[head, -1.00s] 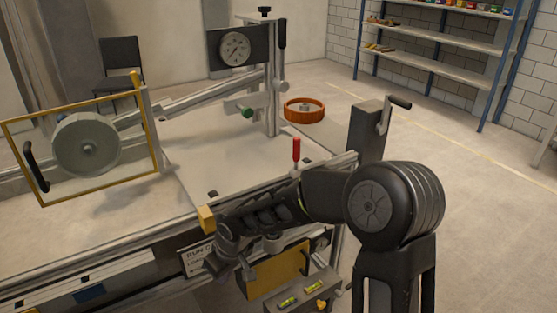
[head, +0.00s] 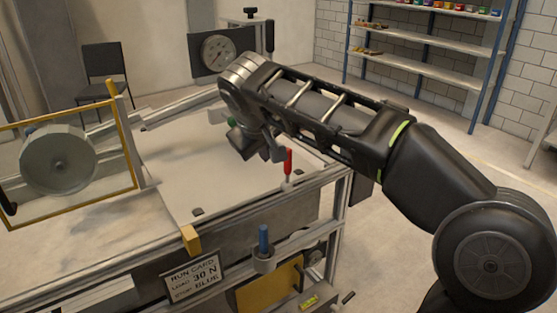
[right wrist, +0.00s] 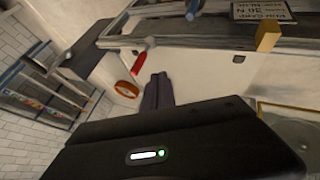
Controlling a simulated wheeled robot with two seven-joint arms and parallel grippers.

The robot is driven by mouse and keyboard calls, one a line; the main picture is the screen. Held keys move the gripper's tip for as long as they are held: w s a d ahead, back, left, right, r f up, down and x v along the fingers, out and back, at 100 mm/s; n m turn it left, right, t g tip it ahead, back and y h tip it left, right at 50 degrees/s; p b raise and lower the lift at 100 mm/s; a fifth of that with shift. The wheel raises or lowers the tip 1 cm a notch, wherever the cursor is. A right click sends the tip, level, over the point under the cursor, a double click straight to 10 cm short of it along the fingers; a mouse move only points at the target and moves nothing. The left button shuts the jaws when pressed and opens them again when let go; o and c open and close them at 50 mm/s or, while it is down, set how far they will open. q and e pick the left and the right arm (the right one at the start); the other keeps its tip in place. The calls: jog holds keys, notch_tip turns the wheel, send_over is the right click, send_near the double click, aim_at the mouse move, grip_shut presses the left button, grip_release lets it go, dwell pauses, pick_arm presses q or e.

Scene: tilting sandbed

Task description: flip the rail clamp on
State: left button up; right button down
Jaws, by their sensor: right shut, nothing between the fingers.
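The rail clamp's red handle (head: 287,163) stands upright at the bed's front rail, near its right end. In the right wrist view the red handle (right wrist: 139,63) shows just beyond and left of my fingertips. My right gripper (head: 277,153) reaches over the bed from the right, its tips close to the left of the handle. Whether they touch it I cannot tell. In the right wrist view my right gripper's fingers (right wrist: 158,78) are together and empty. The clamp's base is small and hard to make out. My left gripper is not in view.
A blue-handled tool (head: 263,238) stands in a holder on the front. A yellow block (head: 190,239) sits on the front rail, above the run card (head: 194,279). A dial gauge (head: 218,51) stands behind my arm. A yellow-framed guard (head: 130,150) and wheel are at left.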

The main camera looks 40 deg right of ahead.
send_near(288, 170)
notch_tip(288, 170, down, 4)
jog(key=w+a, duration=0.3)
jog(key=d, duration=0.1)
jog(key=d+p, duration=0.1)
jog(key=d, duration=0.2)
jog(key=shift+w, duration=0.4)
jog(key=shift+r+p, duration=0.1)
jog(key=shift+p, duration=0.2)
jog(key=shift+d+r+p, duration=0.1)
jog(key=shift+d+p, duration=0.25)
jog(key=shift+p, duration=0.2)
